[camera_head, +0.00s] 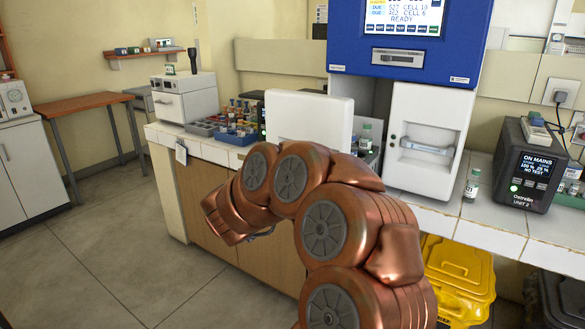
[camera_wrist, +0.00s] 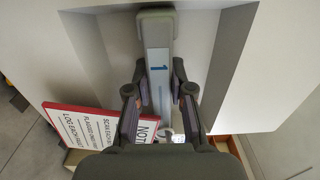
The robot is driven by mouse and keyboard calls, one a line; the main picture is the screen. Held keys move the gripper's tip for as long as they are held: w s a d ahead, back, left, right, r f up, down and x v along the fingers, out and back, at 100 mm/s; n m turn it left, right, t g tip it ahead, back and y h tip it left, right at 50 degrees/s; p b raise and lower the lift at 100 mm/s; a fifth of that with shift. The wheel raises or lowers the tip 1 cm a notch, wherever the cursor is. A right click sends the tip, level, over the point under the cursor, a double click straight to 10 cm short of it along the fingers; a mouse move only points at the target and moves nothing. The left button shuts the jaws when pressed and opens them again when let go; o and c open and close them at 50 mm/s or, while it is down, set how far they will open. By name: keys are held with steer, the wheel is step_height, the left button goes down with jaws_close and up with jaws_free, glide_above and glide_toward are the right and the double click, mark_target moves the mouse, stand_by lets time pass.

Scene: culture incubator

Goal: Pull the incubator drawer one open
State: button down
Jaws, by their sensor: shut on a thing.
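The incubator (camera_head: 400,35) has a blue upper panel with a lit screen reading "READY". Drawer one's white front (camera_head: 310,117) stands out in front of the incubator body, with an open recess behind it. In the head view my copper arm covers the lower part of the drawer front, and my gripper is hidden.
A second white drawer with a handle (camera_head: 427,147) is shut at the right. A vial (camera_head: 472,184) and a dark power unit (camera_head: 530,165) stand on the bench. Blue racks (camera_head: 236,137) stand left of the drawer. A yellow bin (camera_head: 458,275) is below. The floor at left is clear.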

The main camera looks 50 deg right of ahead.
steer(key=shift+a, duration=0.15)
steer(key=c, duration=1)
jaws_free()
steer(key=shift+a, duration=0.1)
steer(key=s+a, duration=0.2)
steer(key=a, duration=0.9)
steer(key=shift+s+a, duration=0.2)
steer(key=shift+a, duration=0.1)
